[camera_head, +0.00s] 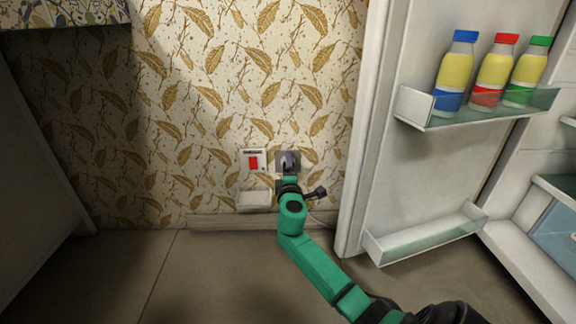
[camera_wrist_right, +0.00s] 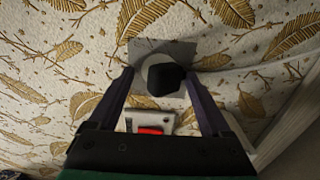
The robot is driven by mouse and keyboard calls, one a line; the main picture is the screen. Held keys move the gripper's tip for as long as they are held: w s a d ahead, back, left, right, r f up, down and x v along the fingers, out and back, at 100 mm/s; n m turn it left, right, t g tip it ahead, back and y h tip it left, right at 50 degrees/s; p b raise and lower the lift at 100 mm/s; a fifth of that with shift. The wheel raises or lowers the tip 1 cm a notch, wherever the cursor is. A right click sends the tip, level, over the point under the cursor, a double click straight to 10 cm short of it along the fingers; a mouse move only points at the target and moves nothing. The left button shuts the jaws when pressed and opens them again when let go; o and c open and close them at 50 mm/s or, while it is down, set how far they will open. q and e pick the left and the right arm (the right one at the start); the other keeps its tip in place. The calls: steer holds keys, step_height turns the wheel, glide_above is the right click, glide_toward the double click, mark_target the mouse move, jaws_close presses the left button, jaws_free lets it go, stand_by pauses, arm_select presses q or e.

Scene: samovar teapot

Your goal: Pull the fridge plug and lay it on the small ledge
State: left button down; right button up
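The fridge plug (camera_wrist_right: 166,80) is black and sits at a round white socket on a grey wall plate (camera_wrist_right: 184,52). My right gripper (camera_wrist_right: 158,76) is open, with one purple finger on each side of the plug and a gap showing beside it. In the head view my right gripper (camera_head: 290,160) is at the wall plate (camera_head: 280,158) and hides the plug. The small white ledge (camera_head: 254,201) juts from the wall, lower left of the plate, and looks empty. My left gripper is not in view.
A white box with a red switch (camera_head: 254,161) is on the wall just left of the plate. The open fridge door (camera_head: 400,170) stands right of my arm, with bottles (camera_head: 493,75) on its upper shelf. The floor (camera_head: 210,275) at left is clear.

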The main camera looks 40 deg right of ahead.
steer(key=shift+d+f+b, duration=0.1)
steer(key=shift+f+b, duration=0.2)
steer(key=shift+b, duration=0.15)
stand_by(0.5)
jaws_close()
steer(key=shift+c, duration=0.8)
jaws_free()
steer(key=o, duration=0.5)
steer(key=shift+r, duration=0.1)
